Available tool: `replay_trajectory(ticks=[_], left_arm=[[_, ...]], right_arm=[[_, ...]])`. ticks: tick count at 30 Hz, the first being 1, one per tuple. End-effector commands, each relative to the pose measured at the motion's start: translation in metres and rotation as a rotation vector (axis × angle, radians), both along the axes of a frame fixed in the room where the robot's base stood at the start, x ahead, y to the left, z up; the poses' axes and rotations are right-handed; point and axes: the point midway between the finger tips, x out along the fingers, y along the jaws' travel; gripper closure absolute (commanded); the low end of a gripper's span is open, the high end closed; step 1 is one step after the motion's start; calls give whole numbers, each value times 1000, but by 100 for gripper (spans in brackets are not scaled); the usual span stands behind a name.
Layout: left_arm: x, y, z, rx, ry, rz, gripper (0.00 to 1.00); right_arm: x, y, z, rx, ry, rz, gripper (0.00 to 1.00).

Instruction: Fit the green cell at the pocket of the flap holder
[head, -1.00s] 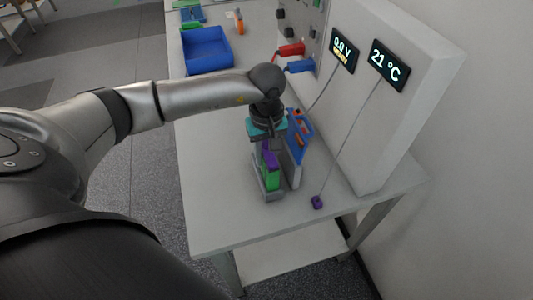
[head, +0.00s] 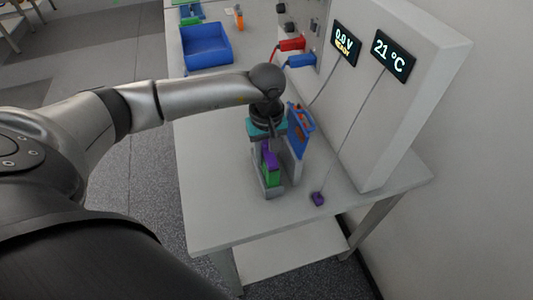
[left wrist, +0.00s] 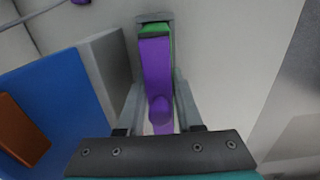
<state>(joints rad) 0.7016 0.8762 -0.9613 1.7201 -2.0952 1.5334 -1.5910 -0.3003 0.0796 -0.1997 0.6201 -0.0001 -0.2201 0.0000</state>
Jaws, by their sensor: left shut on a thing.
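My right gripper is not in view.
A blue panel with orange parts (head: 300,128) and a grey block (head: 293,166) stand close on the right. A purple plug (head: 318,199) on a cord lies further right, near the cycler housing (head: 411,110). A blue bin (head: 206,47) stands behind. The table front is clear.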

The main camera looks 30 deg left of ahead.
Motion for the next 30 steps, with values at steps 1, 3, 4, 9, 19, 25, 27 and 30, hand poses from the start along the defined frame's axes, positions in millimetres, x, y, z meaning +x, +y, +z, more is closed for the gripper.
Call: replay_trajectory(ticks=[1,3,4,9,19,25,27,30], left_arm=[[1,0,0,-1,-4,1,100],[1,0,-2,-1,-4,1,100],[1,0,-2,-1,-4,1,100],[1,0,-4,-1,-4,1,100],[1,0,-3,-1,-4,1,100],[1,0,-4,0,-4,0,53],[1,0,-4,-1,-2,0,45],[1,0,-4,-1,-2,0,34]], right_arm=[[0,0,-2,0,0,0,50],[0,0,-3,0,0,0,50],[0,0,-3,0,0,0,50],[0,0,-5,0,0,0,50],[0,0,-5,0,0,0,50],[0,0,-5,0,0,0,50],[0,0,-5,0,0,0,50],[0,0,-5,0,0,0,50]])
